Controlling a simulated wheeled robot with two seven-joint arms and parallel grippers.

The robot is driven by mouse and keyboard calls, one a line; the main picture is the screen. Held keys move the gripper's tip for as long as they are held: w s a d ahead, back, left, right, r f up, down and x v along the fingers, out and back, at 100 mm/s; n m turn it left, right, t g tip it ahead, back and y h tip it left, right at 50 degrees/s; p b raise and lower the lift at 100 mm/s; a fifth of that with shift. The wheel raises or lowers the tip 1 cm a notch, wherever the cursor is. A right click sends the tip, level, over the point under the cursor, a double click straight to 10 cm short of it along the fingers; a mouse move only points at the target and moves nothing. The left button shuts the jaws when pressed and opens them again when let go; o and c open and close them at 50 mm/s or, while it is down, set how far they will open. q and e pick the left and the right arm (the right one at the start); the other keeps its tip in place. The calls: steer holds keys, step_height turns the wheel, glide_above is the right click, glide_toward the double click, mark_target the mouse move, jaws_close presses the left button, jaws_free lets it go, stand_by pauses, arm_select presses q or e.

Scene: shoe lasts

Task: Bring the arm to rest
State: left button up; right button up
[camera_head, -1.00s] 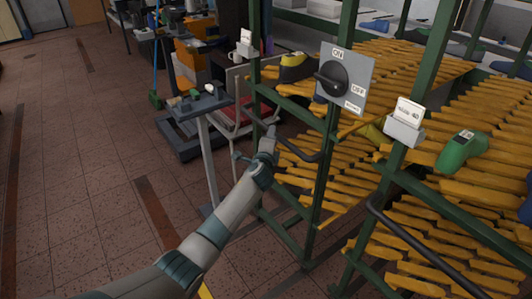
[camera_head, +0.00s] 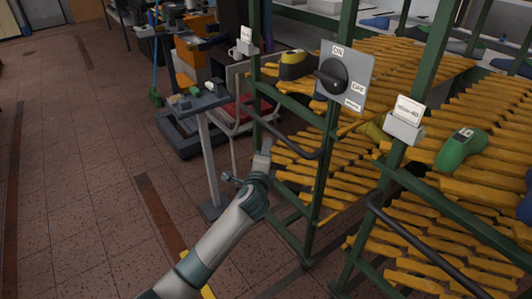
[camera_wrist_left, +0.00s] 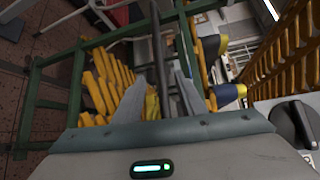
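My left arm enters the head view from the bottom. Its gripper (camera_head: 263,156) is in front of the green rack, beside a black rail (camera_head: 298,147) and below the switch panel. The left wrist view shows its two fingers (camera_wrist_left: 160,98) apart, with nothing held between them; the rack's dark rail and yellow slats show behind the gap. My right gripper is in neither view.
A grey panel with a black knob (camera_head: 333,77) is on the rack; the knob also shows in the left wrist view (camera_wrist_left: 297,125). A small grey stand (camera_head: 200,101) is left of the gripper. A green shoe last (camera_head: 462,149) lies on yellow slats at right. The floor at left is clear.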

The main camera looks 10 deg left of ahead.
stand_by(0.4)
arm_select(q)
steer(key=s+f+n+g+h, duration=0.1)
steer(key=s+f+n+g, duration=0.1)
steer(key=s+f, duration=0.65)
steer(key=s+d+f+n+g+h, duration=0.1)
steer(key=s+f+n+g, duration=0.15)
steer(key=f, duration=1.15)
steer(key=s+f+n+g+h, duration=0.1)
steer(key=s+f+n, duration=0.1)
steer(key=s+f, duration=0.7)
steer(key=s+f+n+g, duration=0.2)
steer(key=s+f+n, duration=0.3)
steer(key=s+f, duration=0.5)
steer(key=s+f+n+g, duration=0.1)
steer(key=s+f+n, duration=0.3)
steer(key=s+f, duration=0.7)
steer(key=s, duration=0.7)
steer(key=shift+s+a+f+n+g, duration=0.15)
steer(key=shift+s+a+n+g, duration=0.05)
steer(key=shift+s+n+g, duration=0.2)
